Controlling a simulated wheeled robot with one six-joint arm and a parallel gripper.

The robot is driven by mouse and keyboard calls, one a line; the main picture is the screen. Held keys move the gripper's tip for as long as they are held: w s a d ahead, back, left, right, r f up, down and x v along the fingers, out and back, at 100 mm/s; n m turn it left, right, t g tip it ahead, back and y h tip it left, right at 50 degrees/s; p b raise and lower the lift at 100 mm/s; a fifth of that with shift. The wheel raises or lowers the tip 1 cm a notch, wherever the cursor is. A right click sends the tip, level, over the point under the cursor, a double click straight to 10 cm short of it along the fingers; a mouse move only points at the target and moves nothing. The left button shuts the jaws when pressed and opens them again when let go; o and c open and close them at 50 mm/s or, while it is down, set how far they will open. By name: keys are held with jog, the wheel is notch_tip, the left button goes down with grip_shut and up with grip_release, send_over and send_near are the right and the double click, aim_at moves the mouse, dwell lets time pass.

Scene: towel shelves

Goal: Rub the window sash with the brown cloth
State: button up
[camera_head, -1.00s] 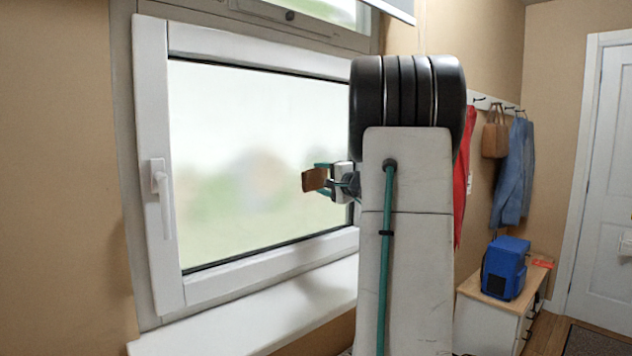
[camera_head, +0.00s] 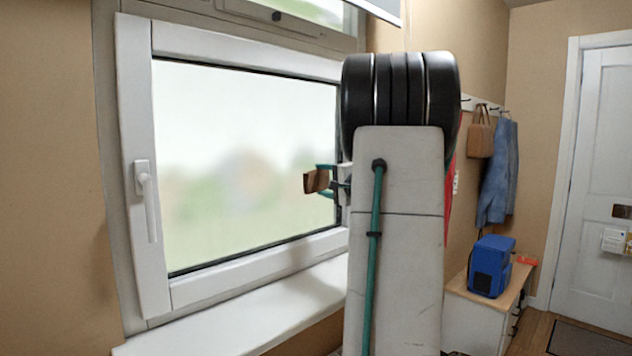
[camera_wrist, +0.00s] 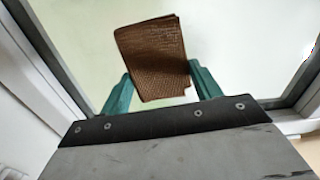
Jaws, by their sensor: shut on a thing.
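The brown cloth (camera_wrist: 152,58) is held between the two green fingers of my gripper (camera_wrist: 158,85) in the wrist view. In the head view the cloth (camera_head: 316,181) and my gripper (camera_head: 326,180) show just left of my arm, in front of the window glass. The window sash (camera_head: 148,230) is white, with a handle (camera_head: 147,190) on its left side. Its right part is hidden behind my arm. The wrist view shows glass behind the cloth and frame bars at both sides. I cannot tell whether the cloth touches the glass.
A white sill (camera_head: 245,305) below the window is bare where it shows. A brown bag (camera_head: 481,138) and blue clothing (camera_head: 498,175) hang on wall hooks. A white door (camera_head: 597,190) is at the far right.

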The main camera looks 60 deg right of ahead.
aim_at(324, 180)
jog(key=shift+v, duration=0.95)
jog(key=shift+v, duration=1.5)
